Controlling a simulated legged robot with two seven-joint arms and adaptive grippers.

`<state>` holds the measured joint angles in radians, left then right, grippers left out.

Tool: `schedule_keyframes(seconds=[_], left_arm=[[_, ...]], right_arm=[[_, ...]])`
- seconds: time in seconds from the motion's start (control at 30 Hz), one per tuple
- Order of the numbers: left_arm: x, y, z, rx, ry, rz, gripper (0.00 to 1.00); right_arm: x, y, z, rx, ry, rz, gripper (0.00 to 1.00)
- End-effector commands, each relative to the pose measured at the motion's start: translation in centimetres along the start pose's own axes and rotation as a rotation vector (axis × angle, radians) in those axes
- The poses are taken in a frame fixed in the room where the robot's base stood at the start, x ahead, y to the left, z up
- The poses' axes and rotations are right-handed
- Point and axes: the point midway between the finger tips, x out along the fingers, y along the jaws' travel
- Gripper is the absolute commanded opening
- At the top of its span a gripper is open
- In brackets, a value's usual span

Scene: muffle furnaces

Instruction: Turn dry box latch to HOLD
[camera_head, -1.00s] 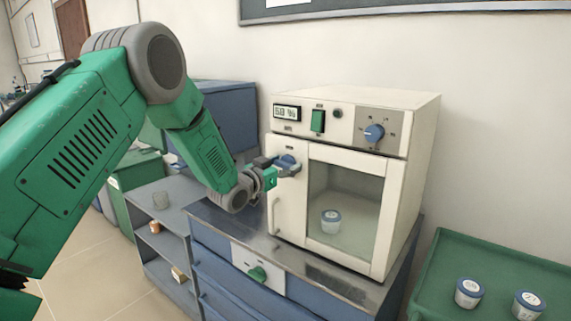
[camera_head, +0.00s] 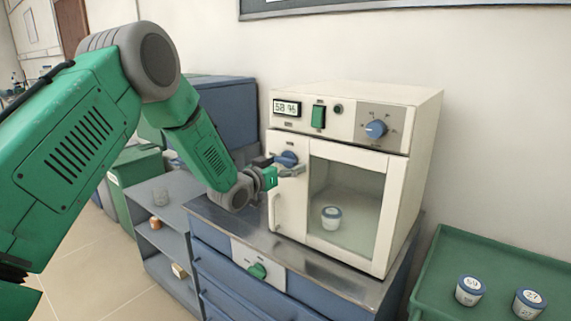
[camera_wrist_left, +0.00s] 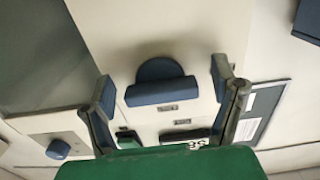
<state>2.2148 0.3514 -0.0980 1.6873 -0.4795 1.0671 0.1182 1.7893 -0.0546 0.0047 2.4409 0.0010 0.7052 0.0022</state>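The white dry box (camera_head: 340,180) stands on the counter with a windowed door. Its blue latch knob (camera_head: 288,158) is on the front panel at upper left, above the door handle. In the left wrist view the latch (camera_wrist_left: 160,82) is a blue half-disc with a straight bar, close to the panel. My left gripper (camera_head: 290,168) is at the latch. In the wrist view its fingers (camera_wrist_left: 165,92) are spread on either side of the latch, with visible gaps. The latch labels are too small to read. My right gripper is not in view.
A blue dial (camera_head: 376,129), a green switch (camera_head: 318,117) and a display (camera_head: 286,107) sit above the door. A lidded jar (camera_head: 331,217) is inside. A green tray (camera_head: 440,255) with two jars (camera_head: 469,290) is at right. A grey shelf (camera_head: 160,215) is at left.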

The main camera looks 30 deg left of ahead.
Motion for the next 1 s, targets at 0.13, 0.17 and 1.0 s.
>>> schedule_keyframes(seconds=[0.13, 0.17, 1.0], left_arm=[[-0.2, 0.0, -0.3, 0.001, 0.006, -0.001, 0.79], [-0.3, 0.0, -0.4, 0.001, 0.007, -0.001, 0.79], [-11.7, -0.2, 0.3, -0.001, -0.001, 0.001, 0.79]], right_arm=[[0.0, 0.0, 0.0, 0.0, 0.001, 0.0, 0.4], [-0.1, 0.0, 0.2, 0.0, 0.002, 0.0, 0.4], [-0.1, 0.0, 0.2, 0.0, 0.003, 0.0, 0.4]])
